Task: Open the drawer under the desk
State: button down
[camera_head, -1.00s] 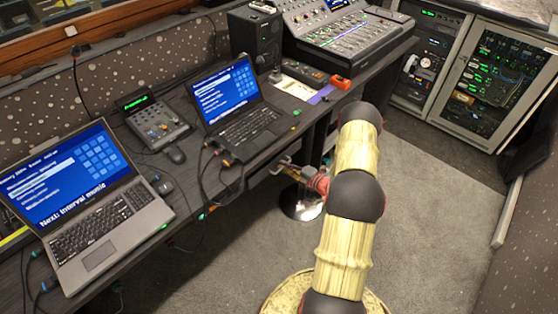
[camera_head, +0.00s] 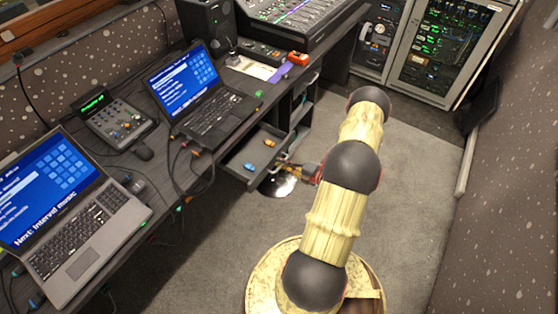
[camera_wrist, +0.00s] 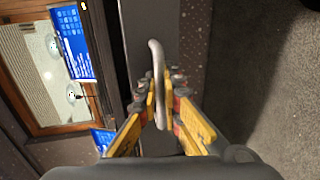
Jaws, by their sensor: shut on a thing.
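The drawer (camera_head: 241,165) under the desk (camera_head: 221,146) is pulled out, and its inside shows in the head view. A blue item (camera_head: 249,167) and an orange item (camera_head: 269,143) lie in it. My gripper (camera_head: 289,163) is at the drawer's front, small and partly hidden in the head view. In the wrist view my gripper (camera_wrist: 163,105) has its yellow fingers shut on a curved metal handle (camera_wrist: 157,60). The handle's far end meets the grey drawer front.
Two laptops (camera_head: 72,215) (camera_head: 205,100), a small mixer (camera_head: 115,121) and hanging cables (camera_head: 184,175) are on the desk. An equipment rack (camera_head: 445,50) stands at the back. Open carpet (camera_head: 420,170) lies right of the drawer.

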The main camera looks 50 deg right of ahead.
jog(key=c, duration=2.3)
grip_release()
jog(key=v, duration=1.2)
jog(key=shift+d, duration=0.1)
